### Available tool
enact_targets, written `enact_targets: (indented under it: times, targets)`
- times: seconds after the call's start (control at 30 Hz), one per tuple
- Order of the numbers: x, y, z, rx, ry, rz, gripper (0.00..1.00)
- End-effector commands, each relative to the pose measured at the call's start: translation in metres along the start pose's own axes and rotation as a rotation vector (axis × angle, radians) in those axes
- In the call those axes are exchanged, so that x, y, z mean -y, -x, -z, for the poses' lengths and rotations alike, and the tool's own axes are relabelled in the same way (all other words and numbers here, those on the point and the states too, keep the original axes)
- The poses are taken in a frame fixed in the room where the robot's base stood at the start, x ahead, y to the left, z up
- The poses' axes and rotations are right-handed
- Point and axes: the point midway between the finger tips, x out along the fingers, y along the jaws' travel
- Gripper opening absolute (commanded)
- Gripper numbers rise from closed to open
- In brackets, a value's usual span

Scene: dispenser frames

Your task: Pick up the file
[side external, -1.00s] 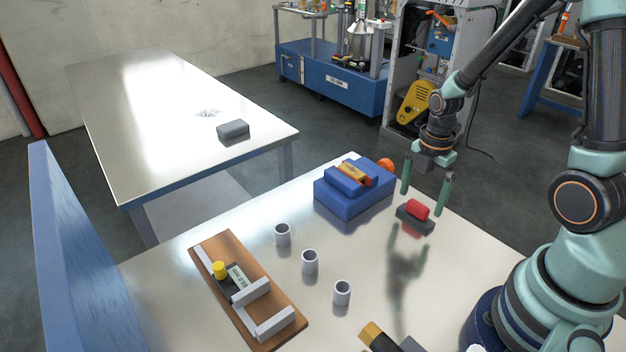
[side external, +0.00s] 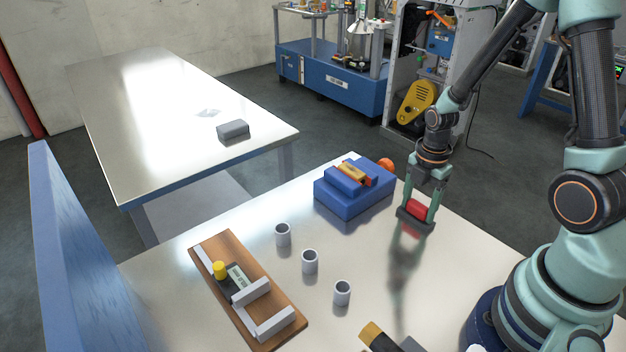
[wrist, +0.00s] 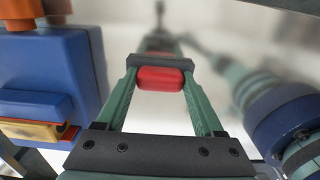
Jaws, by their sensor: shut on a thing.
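A dark block with a red, rounded grip on top (side external: 415,206) is at the far right of the shiny table, beside the blue fixture. My gripper (side external: 418,212) points down at it, one green finger on each side of the red grip, and is shut on it. In the wrist view the red grip (wrist: 160,78) lies between the fingers, with a dark bar beyond it. The block looks on or very near the tabletop; I cannot tell exactly. A tool with a tan end (side external: 372,334) is cut off by the lower frame edge. I cannot tell which of these is the file.
The blue fixture (side external: 346,204) with an orange knob (side external: 386,165) stands just left of my gripper. Three grey cups (side external: 310,262) stand mid-table. A wooden board (side external: 220,250) with grey rails and a yellow-topped piece lies left. The tabletop in front of my gripper is clear.

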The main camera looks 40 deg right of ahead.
Motion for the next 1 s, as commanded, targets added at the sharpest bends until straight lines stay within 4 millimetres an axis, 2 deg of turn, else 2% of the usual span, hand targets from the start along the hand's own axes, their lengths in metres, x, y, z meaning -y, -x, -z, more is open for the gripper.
enact_targets:
  times: [0.27, 0.47, 0.9, 1.0]
  targets:
    - [-0.001, 0.007, 0.0, 0.001, 0.0, -0.004, 0.0]
    - [-0.002, 0.03, -0.001, 0.002, 0.0, -0.007, 0.0]
    - [-0.002, 0.144, -0.001, 0.003, 0.0, -0.01, 0.0]
    - [-0.002, 0.165, -0.001, 0.003, 0.0, -0.008, 0.0]
